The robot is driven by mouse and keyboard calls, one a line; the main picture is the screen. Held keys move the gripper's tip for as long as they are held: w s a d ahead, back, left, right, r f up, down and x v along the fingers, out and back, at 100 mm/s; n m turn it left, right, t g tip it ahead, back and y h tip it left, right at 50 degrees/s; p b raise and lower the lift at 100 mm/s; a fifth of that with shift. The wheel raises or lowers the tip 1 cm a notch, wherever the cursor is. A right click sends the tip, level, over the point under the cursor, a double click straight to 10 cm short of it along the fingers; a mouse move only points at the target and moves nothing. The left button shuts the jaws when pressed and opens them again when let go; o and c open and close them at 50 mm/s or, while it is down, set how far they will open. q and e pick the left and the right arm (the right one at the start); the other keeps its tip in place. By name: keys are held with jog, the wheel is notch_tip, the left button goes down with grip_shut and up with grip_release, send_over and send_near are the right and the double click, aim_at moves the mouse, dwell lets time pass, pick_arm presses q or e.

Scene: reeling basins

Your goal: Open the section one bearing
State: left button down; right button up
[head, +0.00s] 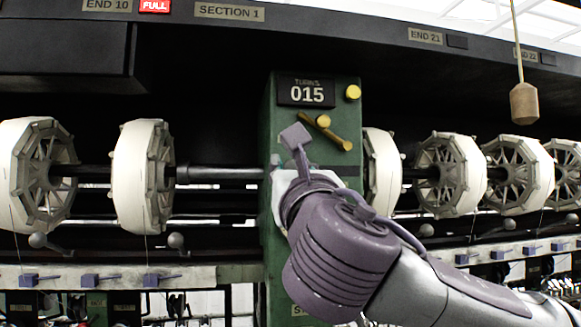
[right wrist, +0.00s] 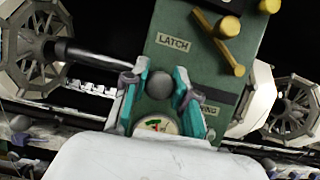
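The section one post is green (head: 268,120) and stands at the middle of the head view under the SECTION 1 sign (head: 229,12). It bears a counter reading 015 (head: 306,94) and a slanted brass latch lever (head: 328,133). In the right wrist view the LATCH label (right wrist: 174,39) is clear, while the lower label, ending in "RING" (right wrist: 210,110), is partly covered. A dark grey ball knob (right wrist: 160,85) sits between the teal fingers of my right gripper (right wrist: 161,92), which look closed on both its sides. My left gripper is not in view.
White spoked reels (head: 144,178) line a dark shaft (head: 220,174) on both sides of the post. A pale rail (head: 205,275) with small purple blocks runs below. A wooden weight (head: 524,104) hangs from a cord at the upper right.

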grip_shut()
jog(key=shift+w+d, duration=0.1)
jog(key=shift+d, duration=0.25)
jog(key=d, duration=0.3)
jog(key=w+d, duration=0.1)
jog(key=d, duration=0.3)
jog(key=w+d+b, duration=0.1)
jog(key=d, duration=0.2)
jog(key=shift+d, duration=0.4)
jog(key=shift+a, duration=0.25)
jog(key=o, duration=0.8)
grip_release()
